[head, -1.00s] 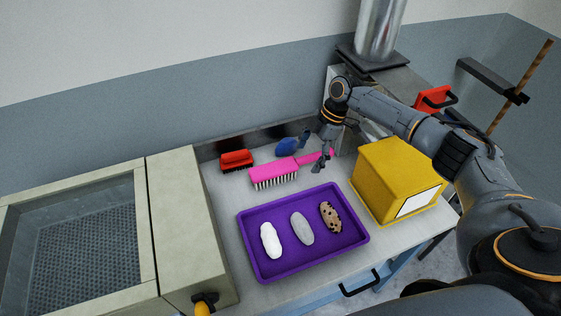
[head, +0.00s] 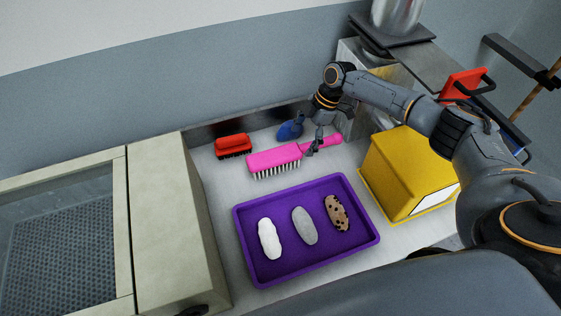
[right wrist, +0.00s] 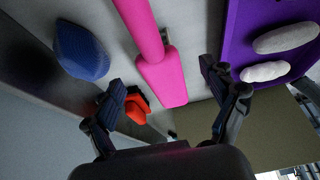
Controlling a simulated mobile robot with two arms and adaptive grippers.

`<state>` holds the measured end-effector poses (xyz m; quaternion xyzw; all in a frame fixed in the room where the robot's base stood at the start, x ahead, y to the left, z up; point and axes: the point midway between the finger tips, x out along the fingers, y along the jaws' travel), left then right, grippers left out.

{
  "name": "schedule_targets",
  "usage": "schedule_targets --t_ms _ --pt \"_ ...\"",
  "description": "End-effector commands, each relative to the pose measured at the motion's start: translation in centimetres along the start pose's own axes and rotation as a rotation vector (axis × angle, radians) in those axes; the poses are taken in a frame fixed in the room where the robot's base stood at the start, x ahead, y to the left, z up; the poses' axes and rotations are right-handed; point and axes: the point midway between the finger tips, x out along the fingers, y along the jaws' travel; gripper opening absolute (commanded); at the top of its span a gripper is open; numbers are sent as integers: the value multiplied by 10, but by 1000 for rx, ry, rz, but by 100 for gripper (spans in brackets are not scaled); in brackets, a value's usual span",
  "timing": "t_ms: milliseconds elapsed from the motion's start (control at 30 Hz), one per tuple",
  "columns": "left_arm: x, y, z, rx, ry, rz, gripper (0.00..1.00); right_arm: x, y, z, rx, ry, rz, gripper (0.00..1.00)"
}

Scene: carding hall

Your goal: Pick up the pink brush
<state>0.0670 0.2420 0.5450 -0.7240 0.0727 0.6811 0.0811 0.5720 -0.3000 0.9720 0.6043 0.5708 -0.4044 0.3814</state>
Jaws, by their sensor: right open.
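The pink brush (head: 275,159) lies on the grey worktop with its bristles toward the front and its handle pointing right. My right gripper (head: 314,148) is over the brush where the head meets the handle. In the right wrist view the pink brush (right wrist: 163,78) runs between the two open fingers, with gaps on both sides. The right gripper (right wrist: 165,88) is open and holds nothing. My left gripper is not in view.
A red brush (head: 233,144) and a blue item (head: 290,130) lie behind the pink brush. A purple tray (head: 243,237) with three oblong pieces stands in front. A yellow box (head: 390,176) stands at right, a beige machine (head: 165,220) at left.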

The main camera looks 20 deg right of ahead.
Motion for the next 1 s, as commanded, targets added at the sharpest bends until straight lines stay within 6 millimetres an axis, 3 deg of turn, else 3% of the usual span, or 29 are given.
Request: schedule_targets --t_ms 300,433,700,1000 --pt "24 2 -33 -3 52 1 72 42 4 -1 -1 -1 -1 85" --pt "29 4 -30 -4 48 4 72 52 4 -2 0 1 0 85" --pt "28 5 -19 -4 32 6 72 53 4 -3 1 0 0 85" --pt "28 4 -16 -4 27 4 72 53 3 -2 1 0 0 24"
